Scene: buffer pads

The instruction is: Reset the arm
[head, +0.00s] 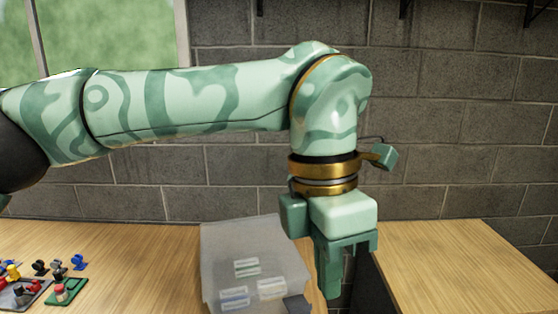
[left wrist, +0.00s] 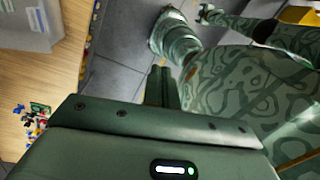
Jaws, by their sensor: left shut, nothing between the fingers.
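My left arm comes in from the left in the head view and bends down at the wrist. Its left gripper (head: 332,285) hangs over the gap between the two wooden tables, just right of a translucent bin. The fingers are together and empty. In the left wrist view the closed fingers (left wrist: 162,87) point out over the grey floor, with parts of my own patterned body behind them.
The translucent bin (head: 222,245) holds several small light blocks on the left table (head: 130,240). Small coloured figures stand on a dark pad (head: 22,296) and a green pad (head: 72,287) at the far left. The right table (head: 455,265) is bare.

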